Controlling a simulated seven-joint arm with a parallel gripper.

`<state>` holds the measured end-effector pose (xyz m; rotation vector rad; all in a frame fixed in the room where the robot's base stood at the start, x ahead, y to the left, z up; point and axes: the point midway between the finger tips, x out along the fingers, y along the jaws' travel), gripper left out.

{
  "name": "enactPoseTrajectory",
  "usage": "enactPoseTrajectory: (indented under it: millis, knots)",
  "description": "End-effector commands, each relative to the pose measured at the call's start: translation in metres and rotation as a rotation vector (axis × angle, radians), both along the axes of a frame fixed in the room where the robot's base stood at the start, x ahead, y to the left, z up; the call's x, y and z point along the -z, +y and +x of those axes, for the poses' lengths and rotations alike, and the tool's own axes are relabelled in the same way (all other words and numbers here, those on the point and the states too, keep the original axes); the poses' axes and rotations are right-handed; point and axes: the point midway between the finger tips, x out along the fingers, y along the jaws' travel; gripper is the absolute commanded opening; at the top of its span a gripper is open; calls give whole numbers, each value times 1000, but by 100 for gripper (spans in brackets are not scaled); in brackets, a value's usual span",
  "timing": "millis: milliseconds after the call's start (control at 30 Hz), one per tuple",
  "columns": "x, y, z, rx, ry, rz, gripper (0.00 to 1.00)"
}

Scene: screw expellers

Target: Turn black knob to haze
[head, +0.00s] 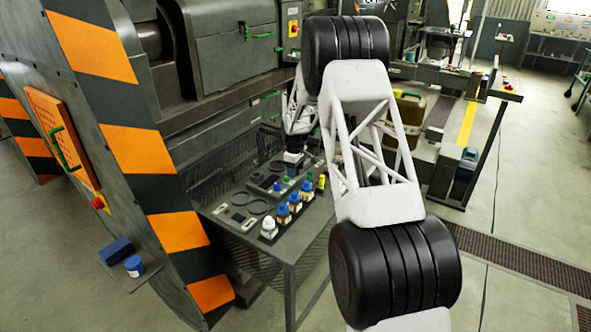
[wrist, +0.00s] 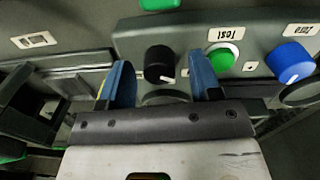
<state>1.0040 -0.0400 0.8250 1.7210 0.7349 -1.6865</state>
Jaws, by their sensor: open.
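The black knob (wrist: 160,64) is on the grey panel face in the wrist view, with a small white mark at its lower right. My gripper (wrist: 161,78) is open, its two blue fingers on either side of the knob with a gap on each side. I cannot tell whether the fingertips reach past the knob's front. A small white label (wrist: 34,41) is on the panel at left; its print is too small to read. In the head view, my gripper is small and partly hidden at the bench's far side, and the knob cannot be made out.
Right of the knob are a green button (wrist: 222,60) labelled Test and a blue knob (wrist: 290,62) labelled Zero, close to the right finger. In the head view, several capped bottles (head: 283,213) stand on the bench (head: 318,226) near my arm. A large striped disc (head: 120,140) stands at left.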

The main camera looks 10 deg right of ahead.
Motion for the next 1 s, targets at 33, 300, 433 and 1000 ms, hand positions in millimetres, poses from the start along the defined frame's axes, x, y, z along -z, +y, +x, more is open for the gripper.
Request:
enactPoseTrajectory:
  millis: [33, 300, 433, 1000]
  knots:
    - [0, 0, 0, 0, 0, 0, 57]
    - [0, 0, 0, 0, 0, 0, 15]
    - [0, 0, 0, 1, 0, 0, 9]
    - [-1, 0, 0, 189, 0, 0, 9]
